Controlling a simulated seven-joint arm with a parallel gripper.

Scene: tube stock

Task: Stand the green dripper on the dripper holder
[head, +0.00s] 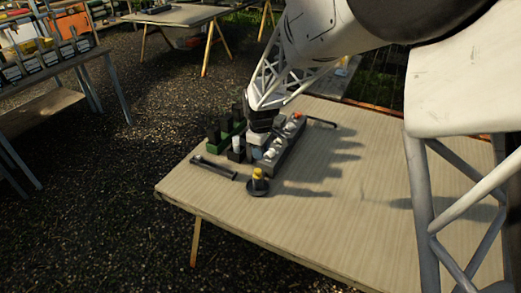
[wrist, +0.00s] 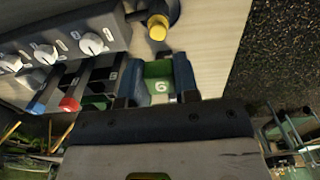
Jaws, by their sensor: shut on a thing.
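A green piece with a white mark like a 6 or G (wrist: 160,86) sits between the fingers of my gripper (wrist: 159,78) in the wrist view. I take it as the green dripper; the fingers are shut on it. In the head view my gripper (head: 260,139) is low over the table among dark blocks, and its fingertips and the held piece are hidden. I cannot tell whether the piece touches anything below. Dark slotted blocks (wrist: 93,88) with numbered tags lie just left of the fingers in the wrist view. I cannot tell which thing is the dripper holder.
A grey bar with white numbered knobs (wrist: 93,43) runs beside the dark blocks. A yellow-topped piece on a round dark base (head: 258,184) stands near the table's (head: 330,225) front edge. A dark rod (head: 213,169) lies at the left edge. The right of the table is clear.

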